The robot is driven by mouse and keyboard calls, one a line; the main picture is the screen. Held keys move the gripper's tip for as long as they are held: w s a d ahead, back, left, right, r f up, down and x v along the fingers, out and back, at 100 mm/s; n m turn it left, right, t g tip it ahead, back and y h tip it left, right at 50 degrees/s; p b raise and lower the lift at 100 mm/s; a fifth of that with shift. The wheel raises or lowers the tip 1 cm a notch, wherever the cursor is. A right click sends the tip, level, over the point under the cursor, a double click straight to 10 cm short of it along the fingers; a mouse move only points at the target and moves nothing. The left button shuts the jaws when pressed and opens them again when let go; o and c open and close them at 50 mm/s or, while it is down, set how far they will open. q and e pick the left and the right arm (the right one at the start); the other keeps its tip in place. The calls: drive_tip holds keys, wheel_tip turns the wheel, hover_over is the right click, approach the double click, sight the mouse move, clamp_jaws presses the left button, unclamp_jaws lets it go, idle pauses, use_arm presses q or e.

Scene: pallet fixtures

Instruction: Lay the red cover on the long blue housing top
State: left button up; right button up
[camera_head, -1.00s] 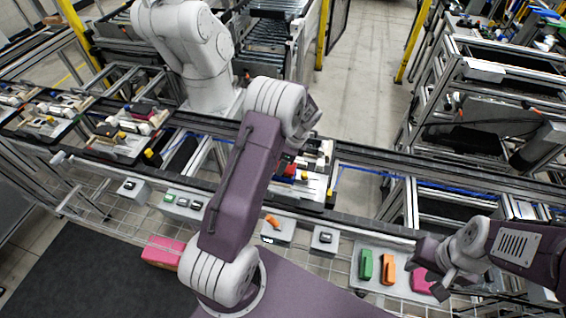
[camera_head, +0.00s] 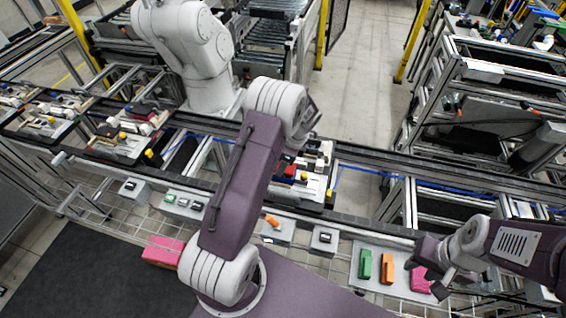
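A pallet (camera_head: 313,190) on the conveyor at the centre carries white, black, yellow and red parts. A small red part (camera_head: 290,171) shows on it, partly behind my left arm; I cannot tell whether it is the cover. I cannot make out a long blue housing. My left arm reaches over the pallet, and its gripper is hidden behind its own wrist. My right gripper (camera_head: 433,270) is at the lower right, its fingers apart, beside a pink-red block (camera_head: 419,281). I see no part held between its fingers.
A grey tray (camera_head: 378,255) holds a green block (camera_head: 365,264) and an orange block (camera_head: 387,268). Small grey fixtures (camera_head: 325,239) line the near ledge. A pink block (camera_head: 162,250) lies at left. A white robot arm (camera_head: 205,60) stands behind the conveyor.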

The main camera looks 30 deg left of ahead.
sight(290, 168)
use_arm(q)
drive_tip(key=shift+f+b, duration=0.4)
drive_tip(key=shift+f, duration=0.4)
idle(0.5)
drive_tip(key=o, duration=1.4)
drive_tip(key=shift+o, duration=0.2)
drive_tip(key=b+v, duration=0.1)
drive_tip(key=v, duration=0.7)
drive_tip(key=shift+r+b, duration=0.15)
drive_tip(key=shift+b, duration=0.25)
drive_tip(key=shift+d+r, duration=0.1)
drive_tip(key=shift+r, duration=0.3)
